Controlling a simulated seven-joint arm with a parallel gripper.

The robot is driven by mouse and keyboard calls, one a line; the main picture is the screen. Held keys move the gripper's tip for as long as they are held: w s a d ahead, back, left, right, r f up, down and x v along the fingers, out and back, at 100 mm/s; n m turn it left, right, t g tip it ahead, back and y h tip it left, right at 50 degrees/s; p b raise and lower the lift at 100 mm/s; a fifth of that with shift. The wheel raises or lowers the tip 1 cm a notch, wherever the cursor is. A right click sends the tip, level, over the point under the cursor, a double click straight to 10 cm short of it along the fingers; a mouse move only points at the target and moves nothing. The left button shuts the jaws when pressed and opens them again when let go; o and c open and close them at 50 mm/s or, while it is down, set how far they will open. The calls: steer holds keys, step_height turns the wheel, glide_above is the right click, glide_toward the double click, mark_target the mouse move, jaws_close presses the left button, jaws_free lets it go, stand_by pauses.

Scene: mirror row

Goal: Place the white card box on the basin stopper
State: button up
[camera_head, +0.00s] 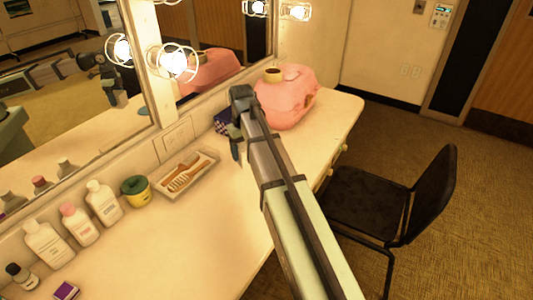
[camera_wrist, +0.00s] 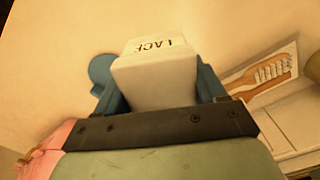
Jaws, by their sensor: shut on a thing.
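The white card box (camera_wrist: 155,78), with dark lettering on one end, is between the blue fingers of my gripper (camera_wrist: 158,92) in the wrist view. My gripper is shut on it. A flat blue disc (camera_wrist: 100,68), which looks like the basin stopper, lies on the counter beside the box, left of it in the wrist view and partly hidden by a finger. In the head view my gripper (camera_head: 236,150) is over the counter; the arm hides the box and the disc there. I cannot tell how high the box is above the counter.
A tray (camera_head: 212,158) with a brush and comb lies left of my gripper. A dark patterned item (camera_head: 222,122) and a pink case (camera_head: 288,100) stand behind it. Several bottles (camera_head: 104,203) and a yellow-green jar (camera_head: 135,190) line the mirror.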

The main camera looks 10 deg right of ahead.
steer(key=w+d+r+m, duration=0.1)
steer(key=w+d+m, duration=0.9)
steer(key=m, duration=0.2)
steer(key=shift+m, duration=0.3)
steer(key=shift+f, duration=5)
steer(key=shift+f, duration=0.15)
steer(key=o, duration=1.1)
step_height(320, 180, up, 12)
